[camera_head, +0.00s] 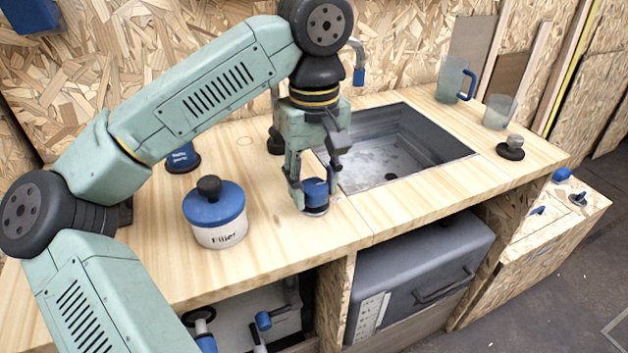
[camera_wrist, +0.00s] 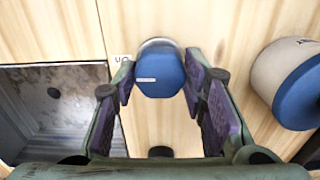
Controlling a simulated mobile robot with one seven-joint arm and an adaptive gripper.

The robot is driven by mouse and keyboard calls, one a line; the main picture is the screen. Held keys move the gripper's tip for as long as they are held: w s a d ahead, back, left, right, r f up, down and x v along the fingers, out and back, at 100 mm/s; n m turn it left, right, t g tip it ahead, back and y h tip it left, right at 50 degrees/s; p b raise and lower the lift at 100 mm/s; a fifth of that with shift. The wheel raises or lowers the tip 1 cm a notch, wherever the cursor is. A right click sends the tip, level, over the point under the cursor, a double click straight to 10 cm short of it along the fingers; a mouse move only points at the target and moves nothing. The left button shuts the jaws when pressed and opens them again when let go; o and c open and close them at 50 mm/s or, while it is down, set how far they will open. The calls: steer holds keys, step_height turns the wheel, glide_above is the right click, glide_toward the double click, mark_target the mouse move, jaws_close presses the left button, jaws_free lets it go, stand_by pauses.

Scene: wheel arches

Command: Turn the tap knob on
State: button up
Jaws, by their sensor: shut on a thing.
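The tap knob is a short blue cylinder on a pale base, standing on the wooden worktop just left of the sink; it shows in the head view (camera_head: 316,193) and wrist view (camera_wrist: 160,75). My gripper (camera_head: 314,190) points down over it, with one finger on each side. In the wrist view its purple-padded fingers (camera_wrist: 160,82) are shut on the knob. A small "On" mark (camera_wrist: 121,58) lies beside the knob. The tap spout with a blue tip (camera_head: 359,76) shows behind my arm; its lower part is mostly hidden.
A grey sink (camera_head: 400,150) lies right of the knob. A white jar with a blue lid (camera_head: 215,213) stands to the left. The worktop's front strip is clear.

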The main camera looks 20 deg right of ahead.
mark_target(314, 186)
steer(key=o, duration=1.2)
steer(key=shift+c, duration=0.2)
step_height(314, 186, up, 12)
